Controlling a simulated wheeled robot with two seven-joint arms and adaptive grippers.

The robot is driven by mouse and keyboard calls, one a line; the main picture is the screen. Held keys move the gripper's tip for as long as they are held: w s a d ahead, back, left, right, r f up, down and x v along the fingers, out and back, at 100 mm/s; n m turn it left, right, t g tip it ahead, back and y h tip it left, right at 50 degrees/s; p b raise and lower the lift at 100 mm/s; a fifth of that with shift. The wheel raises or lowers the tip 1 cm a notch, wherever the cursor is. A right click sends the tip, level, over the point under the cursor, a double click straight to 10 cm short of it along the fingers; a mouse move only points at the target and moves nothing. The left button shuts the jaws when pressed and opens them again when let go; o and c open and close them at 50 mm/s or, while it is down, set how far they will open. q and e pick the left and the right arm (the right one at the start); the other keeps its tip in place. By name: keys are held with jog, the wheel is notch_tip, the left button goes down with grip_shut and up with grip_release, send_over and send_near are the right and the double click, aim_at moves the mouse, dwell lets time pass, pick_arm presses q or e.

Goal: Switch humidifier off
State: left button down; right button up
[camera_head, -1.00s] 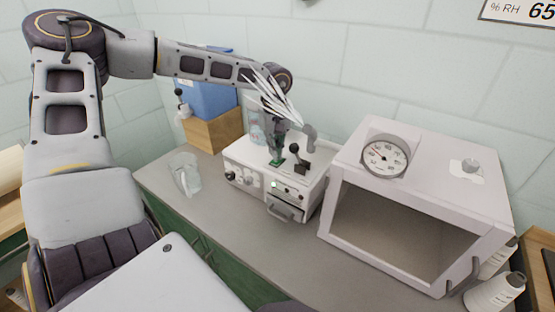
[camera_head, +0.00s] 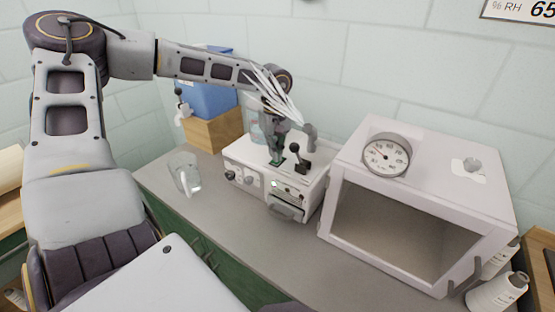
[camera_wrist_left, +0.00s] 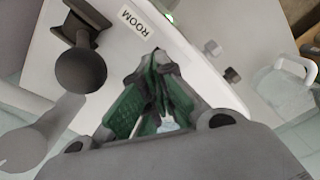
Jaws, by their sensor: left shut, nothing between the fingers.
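The humidifier appears to be the white box (camera_head: 250,182) on the grey counter. It has knobs on its front, a black lever with a round knob (camera_head: 294,148) on top, and a drawer-like front part. My left gripper (camera_head: 276,161) points down at the top of this box, just left of the lever. In the left wrist view its green-padded fingers (camera_wrist_left: 160,118) are shut with nothing held. I cannot tell whether the fingertips touch the box. My right gripper is not in view.
A white cabinet (camera_head: 425,185) with a round dial (camera_head: 387,155) stands close on the right. A clear jug (camera_head: 184,171) is on the left of the counter. A blue container (camera_head: 212,98) sits on a wooden block behind. The front counter strip is clear.

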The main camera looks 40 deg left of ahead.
pick_arm(q)
jog(key=shift+f+b, duration=0.45)
jog(key=shift+f, duration=0.15)
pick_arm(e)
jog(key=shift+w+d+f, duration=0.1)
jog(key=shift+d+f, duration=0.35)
pick_arm(q)
jog(key=shift+d, duration=0.1)
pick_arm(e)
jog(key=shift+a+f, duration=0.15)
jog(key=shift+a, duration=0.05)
pick_arm(q)
jog(key=shift+s+f+b, duration=0.1)
jog(key=shift+f+b, duration=0.2)
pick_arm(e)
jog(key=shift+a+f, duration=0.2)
pick_arm(q)
jog(key=shift+r, duration=0.1)
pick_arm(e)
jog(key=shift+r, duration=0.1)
pick_arm(q)
jog(key=shift+r+p, duration=1.75)
jog(key=shift+r, duration=1.7)
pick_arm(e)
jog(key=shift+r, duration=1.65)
pick_arm(q)
jog(key=shift+r, duration=0.1)
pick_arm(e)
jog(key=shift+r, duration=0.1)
